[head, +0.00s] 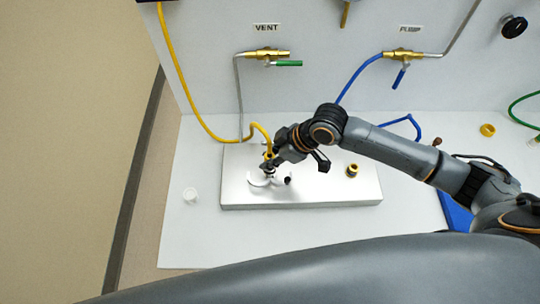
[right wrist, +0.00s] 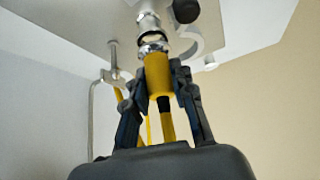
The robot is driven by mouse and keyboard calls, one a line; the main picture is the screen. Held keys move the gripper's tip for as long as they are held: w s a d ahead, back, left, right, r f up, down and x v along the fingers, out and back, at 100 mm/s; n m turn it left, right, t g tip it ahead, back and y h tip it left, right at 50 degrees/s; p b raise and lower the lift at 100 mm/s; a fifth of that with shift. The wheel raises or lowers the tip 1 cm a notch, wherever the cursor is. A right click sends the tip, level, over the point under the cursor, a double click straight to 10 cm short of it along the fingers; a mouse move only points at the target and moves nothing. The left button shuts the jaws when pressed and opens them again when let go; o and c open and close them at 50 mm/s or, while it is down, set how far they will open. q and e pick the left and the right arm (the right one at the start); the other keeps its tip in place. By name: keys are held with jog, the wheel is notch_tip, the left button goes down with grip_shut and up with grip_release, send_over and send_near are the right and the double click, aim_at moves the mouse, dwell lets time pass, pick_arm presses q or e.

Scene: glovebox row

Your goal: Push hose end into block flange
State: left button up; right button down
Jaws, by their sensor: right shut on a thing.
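My right gripper (head: 270,163) is shut on the yellow hose end (right wrist: 158,75), just above the left part of the metal block (head: 325,190). In the right wrist view the fingers (right wrist: 160,88) grip the yellow sleeve from both sides. Its silver tip (right wrist: 153,47) is lined up with a silver flange (right wrist: 148,20) on the block. Tip and flange are very close; I cannot tell whether they touch. The yellow hose (head: 184,92) runs from the upper left down to the gripper. My left gripper is not in view.
A yellow-and-black ring fitting (head: 352,170) stands on the block's right part. VENT (head: 265,54) and PUMP (head: 402,55) valves are on the back wall.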

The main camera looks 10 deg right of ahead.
jog(key=shift+f+b, duration=0.35)
jog(key=shift+f, duration=0.4)
jog(key=c, duration=1)
grip_release()
jog(key=shift+c, duration=0.2)
jog(key=v, duration=1.2)
